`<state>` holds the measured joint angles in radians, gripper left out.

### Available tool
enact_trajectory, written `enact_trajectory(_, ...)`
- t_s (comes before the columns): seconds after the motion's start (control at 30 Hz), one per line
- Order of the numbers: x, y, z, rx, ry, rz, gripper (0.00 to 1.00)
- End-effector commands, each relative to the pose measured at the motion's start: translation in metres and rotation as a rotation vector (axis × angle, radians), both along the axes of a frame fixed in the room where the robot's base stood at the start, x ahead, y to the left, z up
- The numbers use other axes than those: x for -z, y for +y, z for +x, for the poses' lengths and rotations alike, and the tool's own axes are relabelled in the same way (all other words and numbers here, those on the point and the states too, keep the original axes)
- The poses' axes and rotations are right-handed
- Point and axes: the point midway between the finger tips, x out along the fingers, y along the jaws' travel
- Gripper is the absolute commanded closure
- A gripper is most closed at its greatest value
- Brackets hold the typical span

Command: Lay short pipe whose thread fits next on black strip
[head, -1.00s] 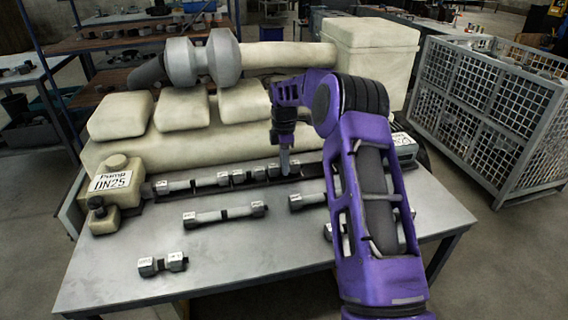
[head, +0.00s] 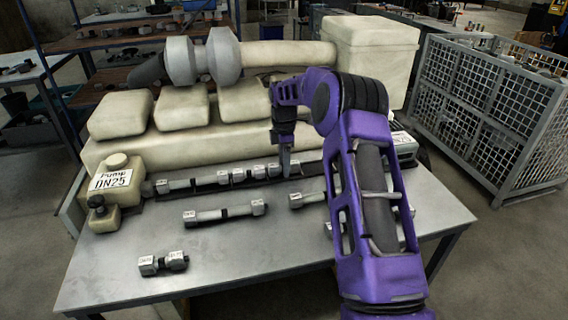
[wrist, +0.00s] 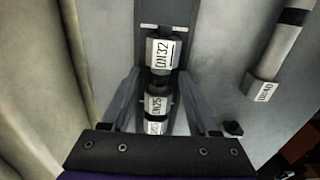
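The black strip (head: 210,188) runs along the table in front of the cream engine block, from the pump block marked DN25 (head: 110,181) toward the right. A long grey pipe (head: 192,183) and short labelled pieces (head: 257,172) lie in a row on it. My gripper (head: 287,170) is low over the right part of this row. In the wrist view my gripper (wrist: 160,100) is open, its fingers standing apart on either side of the row. Between and beyond them is a fitting marked DN32 (wrist: 161,54), with a DN25 label (wrist: 156,104) nearer.
A short pipe (head: 163,263) lies at the table's front left. A longer pipe (head: 225,213) lies mid-table, and another (head: 305,199) lies right of it, partly hidden by my arm. A wire crate (head: 490,110) stands on the right. The front middle of the table is clear.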

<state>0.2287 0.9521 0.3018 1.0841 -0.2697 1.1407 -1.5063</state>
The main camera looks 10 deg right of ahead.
Motion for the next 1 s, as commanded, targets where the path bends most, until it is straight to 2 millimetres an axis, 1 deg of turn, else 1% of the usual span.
enact_trajectory(0.27, 0.001, 0.0, 0.0, 0.0, 0.001, 0.0, 0.37)
enact_trajectory(0.37, -0.004, 0.0, 0.0, 0.0, 0.0, 0.0, 0.37)
enact_trajectory(0.43, -0.012, 0.0, 0.001, 0.0, -0.002, 0.0, 0.37)
enact_trajectory(0.57, -0.038, 0.0, 0.001, -0.001, -0.004, 0.0, 0.37)
enact_trajectory(0.8, -0.098, 0.0, 0.001, 0.0, -0.005, 0.0, 0.37)
enact_trajectory(0.9, -0.121, 0.0, 0.001, 0.0, -0.004, 0.0, 0.37)
enact_trajectory(1.0, -0.141, 0.001, 0.001, 0.0, -0.003, 0.0, 0.37)
